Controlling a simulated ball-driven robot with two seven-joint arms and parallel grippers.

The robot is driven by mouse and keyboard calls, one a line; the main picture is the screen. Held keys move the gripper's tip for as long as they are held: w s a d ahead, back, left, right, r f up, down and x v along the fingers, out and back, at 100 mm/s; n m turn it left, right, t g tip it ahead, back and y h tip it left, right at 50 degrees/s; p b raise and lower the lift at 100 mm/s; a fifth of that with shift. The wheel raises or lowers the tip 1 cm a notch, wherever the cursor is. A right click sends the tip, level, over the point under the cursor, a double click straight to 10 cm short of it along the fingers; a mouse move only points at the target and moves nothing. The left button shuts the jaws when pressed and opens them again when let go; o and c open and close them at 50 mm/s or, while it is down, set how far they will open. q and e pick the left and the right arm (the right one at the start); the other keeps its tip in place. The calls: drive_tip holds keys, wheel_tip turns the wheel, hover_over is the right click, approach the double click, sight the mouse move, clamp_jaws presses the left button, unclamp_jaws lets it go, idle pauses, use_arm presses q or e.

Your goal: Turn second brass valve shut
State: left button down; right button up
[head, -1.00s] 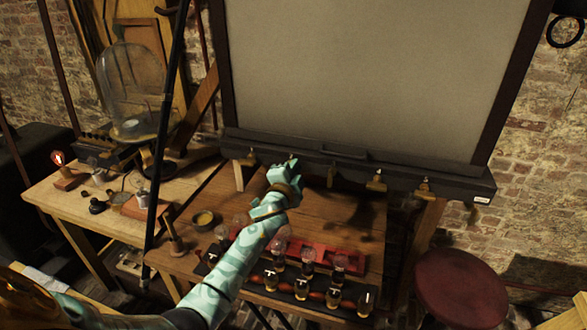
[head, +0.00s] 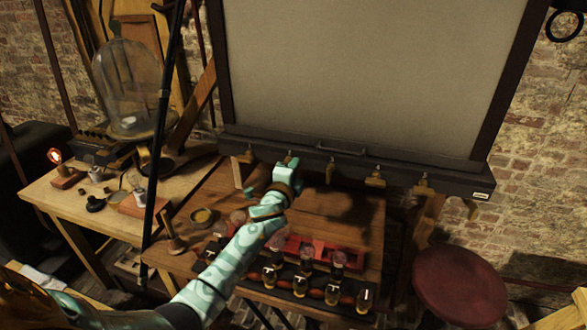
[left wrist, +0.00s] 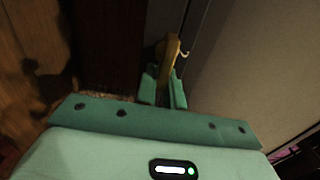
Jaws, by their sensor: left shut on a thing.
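Several small brass valves stick out along the dark rail under the big pale board. One valve (head: 249,155) is at the far left of the rail; others (head: 330,170) (head: 376,177) (head: 423,185) follow to the right. My left gripper (head: 289,163) is at the rail between the far-left valve and the one right of it, and hides the second valve in the head view. In the left wrist view, my left gripper (left wrist: 164,88) has its teal fingers closed around this brass valve (left wrist: 170,58), whose upper part stands out beyond the fingertips. My right gripper is not in view.
Below my left arm, a wooden table (head: 215,185) holds a red rack (head: 315,250) and several jars (head: 331,293). A side table at left carries a glowing bulb (head: 56,156) and a glass dome (head: 127,85). A red stool (head: 460,285) stands at right.

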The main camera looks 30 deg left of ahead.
use_arm(q)
drive_tip(key=shift+f, duration=0.15)
drive_tip(key=c, duration=1.5)
unclamp_jaws()
drive_tip(key=shift+s, duration=0.1)
drive_tip(key=shift+s+d, duration=0.1)
drive_tip(key=shift+s, duration=0.1)
drive_tip(key=p+v, duration=0.1)
drive_tip(key=v, duration=1.4)
drive_tip(key=shift+s+p, duration=0.3)
drive_tip(key=shift+s, duration=0.1)
